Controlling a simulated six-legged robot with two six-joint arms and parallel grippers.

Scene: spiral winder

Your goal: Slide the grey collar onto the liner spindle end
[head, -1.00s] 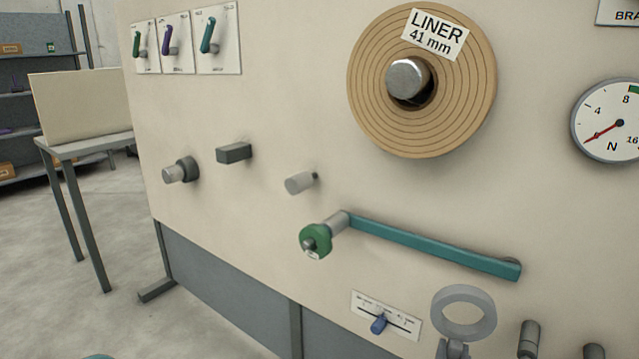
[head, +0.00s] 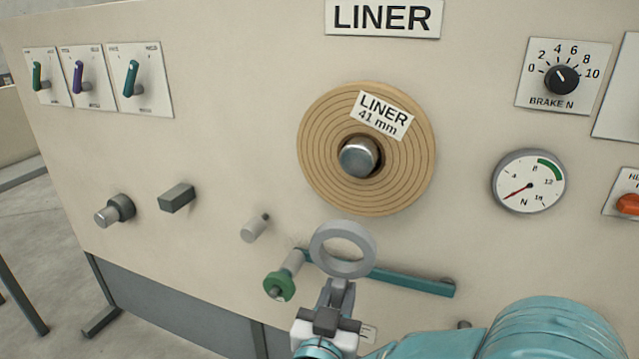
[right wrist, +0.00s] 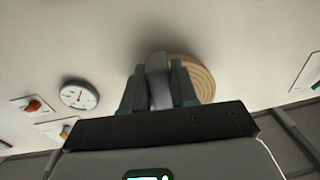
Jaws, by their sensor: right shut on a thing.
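The grey collar (head: 342,249) is a ring in the head view, held up at the tip of my right gripper (head: 338,290). The right gripper is shut on the collar's lower edge. The metal liner spindle end (head: 360,157) sticks out of the middle of the tan liner roll (head: 312,130), above and slightly right of the collar. The collar is apart from the spindle. In the right wrist view the gripper fingers (right wrist: 159,85) hold the grey collar (right wrist: 158,72), seen edge-on, with the liner roll (right wrist: 200,82) partly hidden behind. My left gripper is out of view.
A teal dancer arm (head: 410,281) with a green roller (head: 279,286) lies low behind the collar. A pale peg (head: 255,228), a dark block (head: 177,198) and a round stub (head: 115,210) stick out of the panel at left. A dial gauge (head: 529,182) is right of the roll.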

